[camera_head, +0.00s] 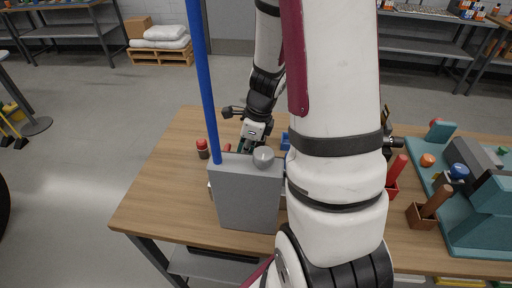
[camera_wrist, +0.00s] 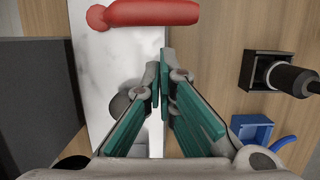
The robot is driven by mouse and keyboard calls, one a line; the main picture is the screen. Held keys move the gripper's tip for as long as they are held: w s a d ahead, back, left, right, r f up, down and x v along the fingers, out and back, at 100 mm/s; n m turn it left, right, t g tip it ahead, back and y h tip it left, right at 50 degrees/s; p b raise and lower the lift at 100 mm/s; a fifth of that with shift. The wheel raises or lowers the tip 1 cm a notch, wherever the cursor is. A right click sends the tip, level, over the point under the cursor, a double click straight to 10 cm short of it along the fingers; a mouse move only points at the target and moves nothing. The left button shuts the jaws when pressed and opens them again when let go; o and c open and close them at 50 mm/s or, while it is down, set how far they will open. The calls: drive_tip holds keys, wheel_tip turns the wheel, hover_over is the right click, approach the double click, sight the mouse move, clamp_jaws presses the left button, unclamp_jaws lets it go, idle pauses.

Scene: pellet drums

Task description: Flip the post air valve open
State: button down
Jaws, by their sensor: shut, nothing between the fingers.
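A red lever handle (camera_wrist: 150,13) lies across the top of the wrist view, with a rounded end at left, above a pale marbled plate (camera_wrist: 105,70). It looks like the valve's lever; a small bit of red (camera_head: 227,148) shows behind the grey box in the head view. My gripper (camera_wrist: 163,85) is shut and empty, its green-padded fingers together over the plate's right edge, apart from the handle in the picture. In the head view my gripper (camera_head: 243,146) is behind the grey box, partly hidden. The valve body cannot be made out.
A grey box (camera_head: 245,200) with a round knob (camera_head: 263,157) and a tall blue pole (camera_head: 203,80) stand in front. A red-capped bottle (camera_head: 202,149) is left. A black holder (camera_wrist: 250,70) and blue box (camera_wrist: 250,128) lie right. A teal fixture (camera_head: 485,220) occupies the table's right.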

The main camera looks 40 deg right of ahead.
sight(228, 146)
drive_tip(key=shift+w+a+r, duration=0.1)
drive_tip(key=shift+w+a, duration=0.25)
drive_tip(key=shift+w, duration=0.15)
drive_tip(key=shift+w+n, duration=0.5)
drive_tip(key=shift+n, duration=0.3)
drive_tip(key=w+n, duration=0.1)
drive_tip(key=n, duration=0.1)
drive_tip(key=w+a+n+g, duration=0.1)
drive_tip(key=w+n, duration=0.1)
drive_tip(key=shift+a+n+y+b, duration=0.2)
drive_tip(key=shift+n+y+b, duration=0.15)
drive_tip(key=shift+n+y, duration=0.05)
drive_tip(key=w+a+n+g+b, duration=0.1)
drive_tip(key=w+a+n+g, duration=0.2)
drive_tip(key=n, duration=0.9)
drive_tip(key=shift+a, duration=1.9)
drive_tip(key=shift+w, duration=0.1)
